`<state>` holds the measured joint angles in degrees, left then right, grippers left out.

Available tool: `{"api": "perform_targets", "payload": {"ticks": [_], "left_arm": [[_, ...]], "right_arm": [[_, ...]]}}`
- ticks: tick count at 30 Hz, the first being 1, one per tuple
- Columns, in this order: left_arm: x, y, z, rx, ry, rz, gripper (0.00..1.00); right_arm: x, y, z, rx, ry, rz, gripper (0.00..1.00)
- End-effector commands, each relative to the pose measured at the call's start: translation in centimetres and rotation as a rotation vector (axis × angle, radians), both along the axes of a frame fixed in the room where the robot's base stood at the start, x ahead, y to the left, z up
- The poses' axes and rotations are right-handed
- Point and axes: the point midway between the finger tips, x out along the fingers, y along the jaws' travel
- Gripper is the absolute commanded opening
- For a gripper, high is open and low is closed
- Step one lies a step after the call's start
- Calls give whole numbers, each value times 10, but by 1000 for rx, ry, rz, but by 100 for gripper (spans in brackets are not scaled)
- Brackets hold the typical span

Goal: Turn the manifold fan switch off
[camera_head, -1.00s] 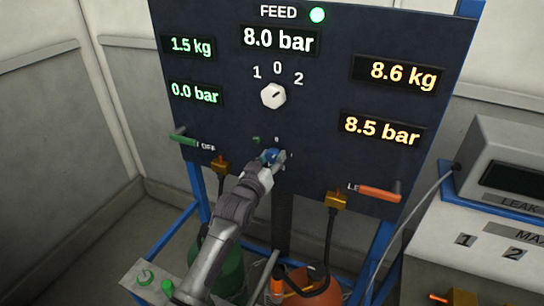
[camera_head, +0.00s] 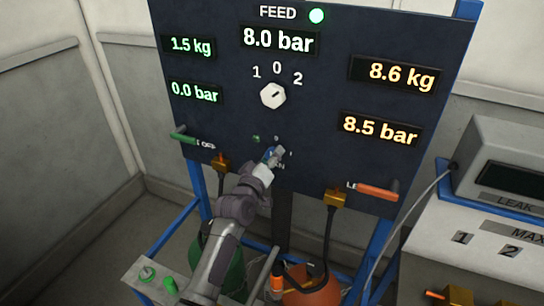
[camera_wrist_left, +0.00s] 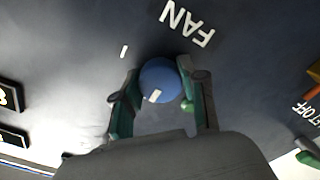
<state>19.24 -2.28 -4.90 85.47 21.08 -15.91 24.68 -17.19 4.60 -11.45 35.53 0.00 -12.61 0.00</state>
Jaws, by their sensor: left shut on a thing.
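My left gripper (camera_wrist_left: 158,72) is shut on the knob, one finger on each side. In the head view my left gripper (camera_head: 273,157) covers most of the knob and part of its label. My right gripper is in neither view.
A white selector knob (camera_head: 273,95) marked 1, 0, 2 is above. A green lever (camera_head: 190,141) is on the left and an orange lever (camera_head: 378,193) on the right. A green cylinder (camera_head: 222,262) and an orange cylinder (camera_head: 312,288) stand below. A grey leak box (camera_head: 500,165) is at right.

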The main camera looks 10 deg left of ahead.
Motion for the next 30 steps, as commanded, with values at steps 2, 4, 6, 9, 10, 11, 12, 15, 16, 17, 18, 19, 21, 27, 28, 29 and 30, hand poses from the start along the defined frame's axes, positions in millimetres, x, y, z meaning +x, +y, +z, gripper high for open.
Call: {"api": "perform_targets", "payload": {"ticks": [2, 4, 6, 9, 10, 11, 12, 15, 16, 17, 18, 19, 21, 27, 28, 29, 30], "left_arm": [[0, 0, -1, -8, 3, 0, 7], [0, 0, -1, -9, 3, 0, 7], [0, 0, -1, -9, 3, 0, 7], [0, 0, -1, -9, 3, 0, 7], [0, 0, -1, -9, 3, 0, 7], [0, 0, -1, -9, 3, 0, 7], [0, 0, -1, -9, 2, -1, 47], [0, 0, 0, -8, 2, -1, 63], [0, 0, 0, -8, 2, -1, 67], [0, 0, 0, -7, 2, -1, 67], [0, 0, 0, -7, 2, -1, 67], [0, 0, 0, -7, 2, -1, 67], [0, 0, 0, -6, 1, 0, 67], [-4, 1, 0, -6, 1, 0, 67], [-6, 1, 0, -6, 1, 0, 67], [-9, 2, -1, -6, 3, 0, 67], [-15, 3, -1, -6, 2, 1, 67]], "right_arm": [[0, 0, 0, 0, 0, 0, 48], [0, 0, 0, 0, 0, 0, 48], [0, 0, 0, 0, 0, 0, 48], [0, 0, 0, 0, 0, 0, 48], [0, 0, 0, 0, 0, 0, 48], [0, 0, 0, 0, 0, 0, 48], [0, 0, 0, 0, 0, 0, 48], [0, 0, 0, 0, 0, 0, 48], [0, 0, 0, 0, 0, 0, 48], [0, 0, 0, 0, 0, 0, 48], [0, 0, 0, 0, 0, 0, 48], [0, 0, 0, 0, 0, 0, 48], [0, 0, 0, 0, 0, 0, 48], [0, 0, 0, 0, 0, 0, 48], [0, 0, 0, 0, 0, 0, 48], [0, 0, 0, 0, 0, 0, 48], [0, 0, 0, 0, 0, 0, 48]]}}
